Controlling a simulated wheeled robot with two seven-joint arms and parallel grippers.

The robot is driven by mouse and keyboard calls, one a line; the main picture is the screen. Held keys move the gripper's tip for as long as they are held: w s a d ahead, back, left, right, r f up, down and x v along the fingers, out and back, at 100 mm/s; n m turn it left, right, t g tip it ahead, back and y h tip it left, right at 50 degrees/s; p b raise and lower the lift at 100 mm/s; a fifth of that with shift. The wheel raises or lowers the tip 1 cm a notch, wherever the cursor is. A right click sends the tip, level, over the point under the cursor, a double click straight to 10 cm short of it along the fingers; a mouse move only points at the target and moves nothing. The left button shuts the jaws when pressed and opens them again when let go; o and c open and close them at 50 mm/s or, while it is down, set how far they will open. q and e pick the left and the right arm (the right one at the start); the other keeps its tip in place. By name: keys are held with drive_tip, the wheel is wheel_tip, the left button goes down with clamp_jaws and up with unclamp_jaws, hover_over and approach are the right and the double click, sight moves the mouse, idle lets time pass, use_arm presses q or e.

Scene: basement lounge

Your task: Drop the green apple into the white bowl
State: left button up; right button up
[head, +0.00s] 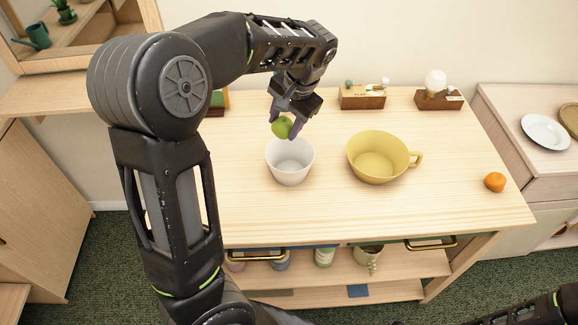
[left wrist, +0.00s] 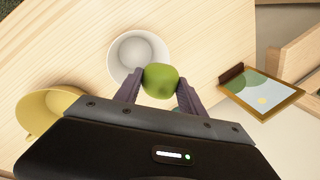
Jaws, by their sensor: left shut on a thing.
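The green apple (head: 281,127) is held between the fingers of my left gripper (head: 285,122), above the back rim of the white bowl (head: 290,164). In the left wrist view the apple (left wrist: 160,81) sits between the two fingertips (left wrist: 160,88), and the white bowl (left wrist: 118,66) lies just beyond it, partly overlapped by it. The bowl stands upright on the wooden table and no contents show in it. My right gripper is out of the head view; only part of the right arm shows at the bottom right.
A yellow cup (head: 378,158) with a handle stands right of the bowl. An orange (head: 495,182) lies near the table's right end. Two small wooden boxes (head: 362,97) (head: 438,101) stand at the back. A picture frame (left wrist: 262,93) shows in the left wrist view. The table front (head: 350,212) is clear.

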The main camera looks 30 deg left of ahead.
use_arm(q)
drive_tip(key=shift+f+b, duration=0.75)
drive_tip(key=shift+f, duration=0.6)
drive_tip(key=o, duration=1.5)
drive_tip(key=shift+c, duration=0.2)
drive_tip(key=v, duration=0.8)
drive_tip(key=shift+b, duration=0.3)
drive_tip(key=shift+f, duration=0.1)
